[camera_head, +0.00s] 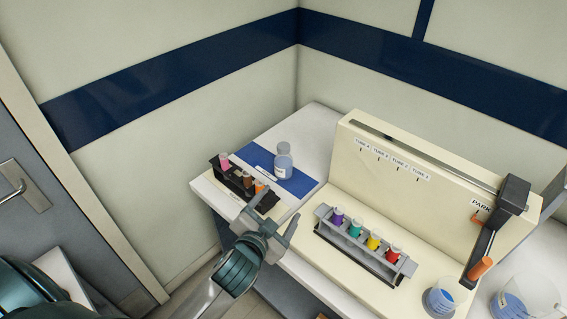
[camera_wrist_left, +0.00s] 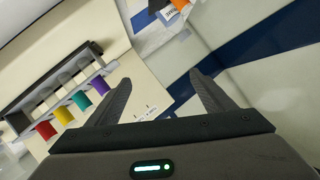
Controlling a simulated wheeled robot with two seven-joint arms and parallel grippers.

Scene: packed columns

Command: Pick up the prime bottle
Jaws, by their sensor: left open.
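My right gripper is not in view.
A dark rack (camera_head: 236,178) with pink and orange-capped items stands left of the bottle, near the gripper. A grey rack (camera_head: 358,246) holds several coloured-cap tubes before a cream panel (camera_head: 440,185). Clear beakers (camera_head: 440,298) stand at lower right. The bench behind the bottle is clear.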

